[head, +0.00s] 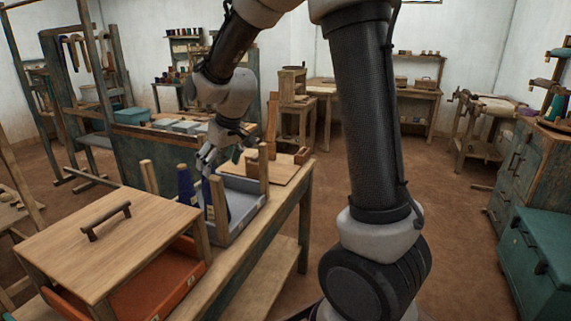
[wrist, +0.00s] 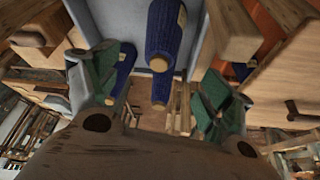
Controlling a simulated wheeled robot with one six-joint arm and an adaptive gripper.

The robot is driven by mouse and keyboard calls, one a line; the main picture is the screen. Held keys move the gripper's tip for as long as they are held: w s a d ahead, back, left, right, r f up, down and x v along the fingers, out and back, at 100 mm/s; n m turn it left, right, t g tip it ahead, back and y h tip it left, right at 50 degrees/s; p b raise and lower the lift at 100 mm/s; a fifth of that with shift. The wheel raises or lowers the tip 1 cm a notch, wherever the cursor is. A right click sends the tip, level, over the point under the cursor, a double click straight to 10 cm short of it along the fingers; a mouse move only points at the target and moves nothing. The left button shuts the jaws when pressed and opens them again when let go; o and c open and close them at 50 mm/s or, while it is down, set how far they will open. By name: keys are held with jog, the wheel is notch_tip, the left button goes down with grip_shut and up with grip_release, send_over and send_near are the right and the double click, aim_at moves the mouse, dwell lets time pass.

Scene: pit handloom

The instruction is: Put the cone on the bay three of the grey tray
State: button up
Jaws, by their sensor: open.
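My gripper (head: 221,158) is open above the near-left part of the grey tray (head: 246,212). In the wrist view my two green-padded fingers (wrist: 158,80) are spread apart. More blue shapes like cones show by the left finger (wrist: 124,72) and lower in the middle (wrist: 160,94). In the head view one blue cone (head: 186,187) stands at the tray's left and another (head: 217,203) beside it, partly hidden by a post. Bay marks are not readable.
A wooden board (head: 285,170) lies behind the grey tray.

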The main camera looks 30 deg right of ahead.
jog(key=s+d+r+m, duration=0.1)
jog(key=s+d+r, duration=0.3)
jog(key=s, duration=0.3)
jog(key=s+d+r+m, duration=0.1)
jog(key=s+d+r, duration=0.3)
jog(key=s, duration=0.3)
jog(key=s+d+m+h, duration=0.1)
jog(key=s+d, duration=0.1)
jog(key=s, duration=0.6)
jog(key=s+d+m, duration=0.1)
jog(key=s+d, duration=0.2)
jog(key=s, duration=0.5)
jog(key=shift+s+d+r+h, duration=0.2)
jog(key=shift+s+r+h, duration=0.15)
jog(key=shift+s+h, duration=0.05)
